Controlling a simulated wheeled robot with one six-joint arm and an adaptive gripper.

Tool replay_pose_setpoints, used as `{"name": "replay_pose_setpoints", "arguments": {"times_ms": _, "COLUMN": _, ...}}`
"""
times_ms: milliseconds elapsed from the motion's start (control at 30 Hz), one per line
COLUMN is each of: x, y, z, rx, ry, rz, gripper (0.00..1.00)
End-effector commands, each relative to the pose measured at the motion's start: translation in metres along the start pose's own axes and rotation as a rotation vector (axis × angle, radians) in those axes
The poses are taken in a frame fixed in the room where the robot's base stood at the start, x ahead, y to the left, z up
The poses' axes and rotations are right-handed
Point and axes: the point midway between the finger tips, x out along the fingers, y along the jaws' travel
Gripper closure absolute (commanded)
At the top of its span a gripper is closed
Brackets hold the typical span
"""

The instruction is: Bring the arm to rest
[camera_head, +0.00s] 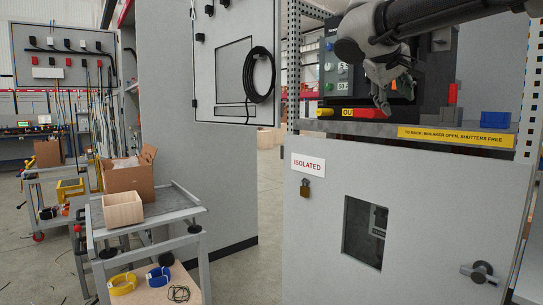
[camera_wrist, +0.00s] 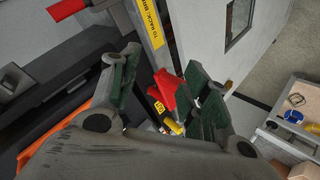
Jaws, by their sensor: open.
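My gripper (camera_head: 382,102) hangs from my dark arm at the upper right of the head view, fingers pointing down. It is in front of the dark breaker unit (camera_head: 345,75), above the cabinet shelf edge. In the wrist view my gripper (camera_wrist: 163,82) has its two green-padded fingers spread apart. A red part (camera_wrist: 167,88) and a yellow-labelled piece (camera_wrist: 162,112) show beyond the gap between them. I see nothing held. The gripper hides part of the breaker unit's front.
Below is a closed grey cabinet door (camera_head: 320,225) with an ISOLATED sign (camera_head: 308,165), a padlock (camera_head: 305,187) and a handle (camera_head: 482,271). A yellow label strip (camera_head: 456,136) runs along the shelf. A trolley (camera_head: 185,213) with boxes stands at left. Open floor lies between.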

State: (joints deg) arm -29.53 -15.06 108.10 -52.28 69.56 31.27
Motion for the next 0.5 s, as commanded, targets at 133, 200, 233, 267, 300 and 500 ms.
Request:
{"name": "replay_pose_setpoints", "arguments": {"times_ms": 133, "x": 0.04, "y": -0.047, "z": 0.11, "rx": -0.128, "ry": -0.151, "rz": -0.258, "gripper": 0.54}}
{"name": "replay_pose_setpoints", "arguments": {"times_ms": 200, "x": 0.05, "y": -0.067, "z": 0.166, "rx": -0.138, "ry": -0.205, "rz": -0.379, "gripper": 0.54}}
{"name": "replay_pose_setpoints", "arguments": {"times_ms": 233, "x": 0.052, "y": -0.075, "z": 0.189, "rx": -0.13, "ry": -0.223, "rz": -0.428, "gripper": 0.54}}
{"name": "replay_pose_setpoints", "arguments": {"times_ms": 267, "x": 0.053, "y": -0.084, "z": 0.213, "rx": -0.116, "ry": -0.241, "rz": -0.474, "gripper": 0.54}}
{"name": "replay_pose_setpoints", "arguments": {"times_ms": 300, "x": 0.054, "y": -0.094, "z": 0.242, "rx": -0.085, "ry": -0.262, "rz": -0.529, "gripper": 0.54}}
{"name": "replay_pose_setpoints", "arguments": {"times_ms": 500, "x": 0.048, "y": -0.117, "z": 0.355, "rx": 0.191, "ry": -0.349, "rz": -0.634, "gripper": 0.54}}
